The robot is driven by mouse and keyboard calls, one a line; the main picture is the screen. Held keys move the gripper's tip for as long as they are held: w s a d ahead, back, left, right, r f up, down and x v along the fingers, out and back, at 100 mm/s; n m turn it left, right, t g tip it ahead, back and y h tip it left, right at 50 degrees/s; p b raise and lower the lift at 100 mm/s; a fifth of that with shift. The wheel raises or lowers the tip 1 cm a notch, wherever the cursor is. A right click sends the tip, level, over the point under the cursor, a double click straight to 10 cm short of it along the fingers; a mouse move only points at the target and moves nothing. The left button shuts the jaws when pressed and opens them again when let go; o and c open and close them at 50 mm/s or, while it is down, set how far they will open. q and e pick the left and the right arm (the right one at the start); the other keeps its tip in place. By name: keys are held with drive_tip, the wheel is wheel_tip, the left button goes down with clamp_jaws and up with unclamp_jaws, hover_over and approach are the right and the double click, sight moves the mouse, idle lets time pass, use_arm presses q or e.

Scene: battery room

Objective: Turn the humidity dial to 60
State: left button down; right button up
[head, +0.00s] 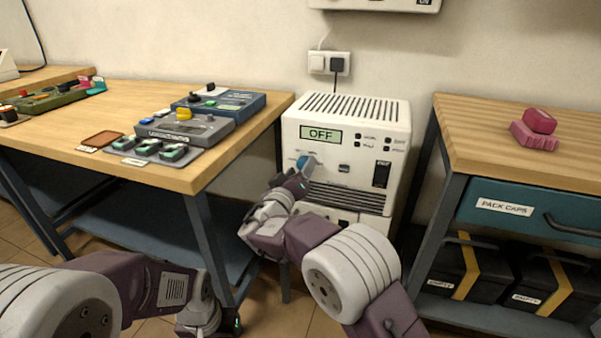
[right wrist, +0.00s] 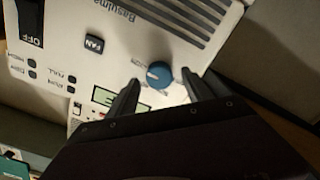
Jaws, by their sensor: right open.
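The blue humidity dial (head: 305,162) is on the front of the white dehumidifier (head: 390,112), under its display (head: 321,134), which reads OFF. In the right wrist view the dial (right wrist: 159,74) shows a white pointer mark; its scale is too blurred to read. My right gripper (head: 299,178) is at the front panel close to the dial. In the right wrist view its open fingers (right wrist: 160,80) stand on either side of the dial, with gaps visible. My left gripper (head: 207,322) is low at the bottom edge, its fingers not clearly visible.
A black power switch (head: 381,174) and a FAN button (right wrist: 94,44) are on the same panel. A workbench (head: 235,150) with devices stands left; another bench (head: 460,130) with a red object (head: 537,125) stands right. A wall socket (head: 329,63) is above.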

drive_tip(key=shift+w+d, duration=0.15)
drive_tip(key=shift+w, duration=0.25)
clamp_jaws()
